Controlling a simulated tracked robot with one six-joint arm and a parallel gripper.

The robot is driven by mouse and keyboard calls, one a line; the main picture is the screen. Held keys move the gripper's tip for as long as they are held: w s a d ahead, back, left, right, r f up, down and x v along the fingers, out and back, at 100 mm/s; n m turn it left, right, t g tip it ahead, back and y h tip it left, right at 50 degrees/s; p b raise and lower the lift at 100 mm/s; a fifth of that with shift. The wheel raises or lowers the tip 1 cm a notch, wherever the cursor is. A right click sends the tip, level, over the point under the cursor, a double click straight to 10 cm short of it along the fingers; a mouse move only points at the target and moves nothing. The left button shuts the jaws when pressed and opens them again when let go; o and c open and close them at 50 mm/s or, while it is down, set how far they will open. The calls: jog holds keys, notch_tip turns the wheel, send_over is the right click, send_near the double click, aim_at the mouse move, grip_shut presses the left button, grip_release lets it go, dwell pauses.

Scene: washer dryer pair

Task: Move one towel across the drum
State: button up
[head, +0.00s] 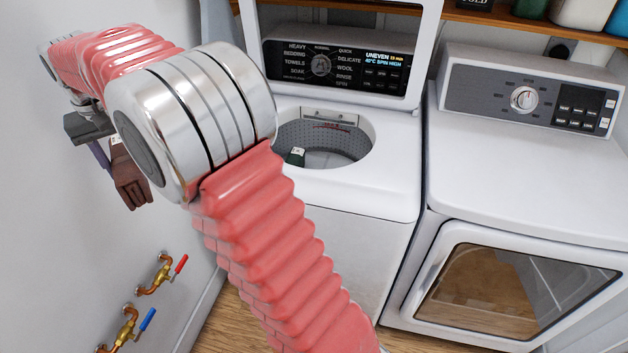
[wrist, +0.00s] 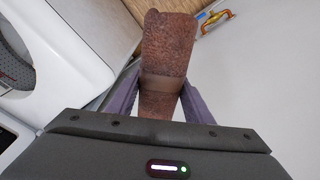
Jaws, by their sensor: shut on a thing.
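My gripper (head: 108,153) is shut on a reddish-brown folded towel (head: 131,183), which hangs down from it at the left, by the wall and outside the washer. In the wrist view the towel (wrist: 168,45) sits between the two purple fingers of my gripper (wrist: 162,92), its far part sticking out past them. The white washer (head: 385,178) has its lid up, and its perforated grey drum (head: 355,150) is partly hidden by my arm. A dark green item with a white tag (head: 297,156) lies at the drum's left side; the drum's near left is hidden.
The washer panel (head: 335,68) reads "UNEVEN". A white dryer (head: 530,165) with its door shut stands at the right. A red-handled valve (head: 163,272) and a blue-handled valve (head: 127,330) stick out from the left wall. A shelf (head: 530,22) holds containers above the machines.

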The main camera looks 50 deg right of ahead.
jog(key=shift+w+d, duration=0.1)
jog(key=shift+w, duration=0.15)
jog(key=shift+d, duration=0.15)
